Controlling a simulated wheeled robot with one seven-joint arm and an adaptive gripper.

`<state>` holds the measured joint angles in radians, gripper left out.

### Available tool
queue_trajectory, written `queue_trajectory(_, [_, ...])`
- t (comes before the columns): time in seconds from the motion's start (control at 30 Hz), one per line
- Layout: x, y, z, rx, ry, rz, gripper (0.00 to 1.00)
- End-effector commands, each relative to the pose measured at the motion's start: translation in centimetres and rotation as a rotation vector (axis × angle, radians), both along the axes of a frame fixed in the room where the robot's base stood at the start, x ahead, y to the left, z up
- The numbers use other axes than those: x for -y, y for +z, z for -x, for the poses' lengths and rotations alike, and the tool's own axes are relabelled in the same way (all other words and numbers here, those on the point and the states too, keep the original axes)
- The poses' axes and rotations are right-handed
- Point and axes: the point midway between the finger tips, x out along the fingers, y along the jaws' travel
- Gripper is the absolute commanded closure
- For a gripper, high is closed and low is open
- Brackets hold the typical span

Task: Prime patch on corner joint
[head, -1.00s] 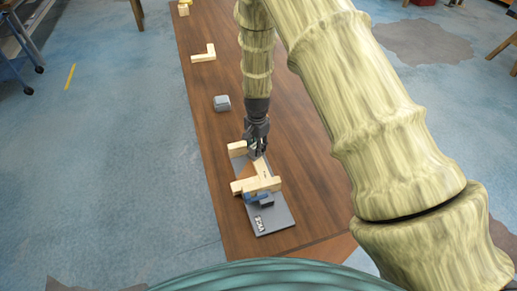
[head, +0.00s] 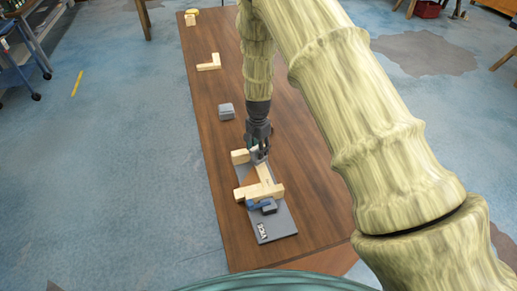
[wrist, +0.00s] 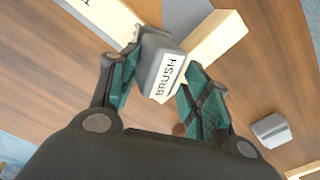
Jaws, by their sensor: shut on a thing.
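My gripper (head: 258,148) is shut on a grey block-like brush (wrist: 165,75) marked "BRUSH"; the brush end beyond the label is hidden. In the head view the gripper is at the far end of the light wooden frame (head: 262,192). Its pieces meet at corners on a grey board (head: 278,222) marked "VICE". In the wrist view wooden bars (wrist: 215,42) lie just beyond the brush. I cannot tell whether the brush touches the wood. No primed patch can be made out.
A blue and dark grey vice (head: 264,206) sits against the near bar. A grey block (head: 226,111) stands farther along the brown table (head: 225,175), also seen in the wrist view (wrist: 270,130). An L-shaped wooden piece (head: 209,64) and yellowish pieces (head: 191,17) lie beyond. The table's right side looks clear.

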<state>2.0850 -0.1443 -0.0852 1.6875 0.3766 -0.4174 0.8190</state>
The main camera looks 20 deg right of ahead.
Motion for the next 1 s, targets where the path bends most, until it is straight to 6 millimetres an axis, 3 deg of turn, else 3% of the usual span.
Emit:
queue_trajectory(0.03, [0.1, 0.1, -0.7, 0.021, 0.001, 0.003, 0.92])
queue_trajectory(0.1, [0.1, 0.1, -0.3, 0.022, 0.001, 0.002, 0.98])
queue_trajectory(0.33, [0.0, 0.1, 1.4, 0.019, 0.002, 0.001, 1.00])
queue_trajectory(1.0, [0.1, 0.1, 5.1, 0.009, 0.000, 0.001, 1.00])
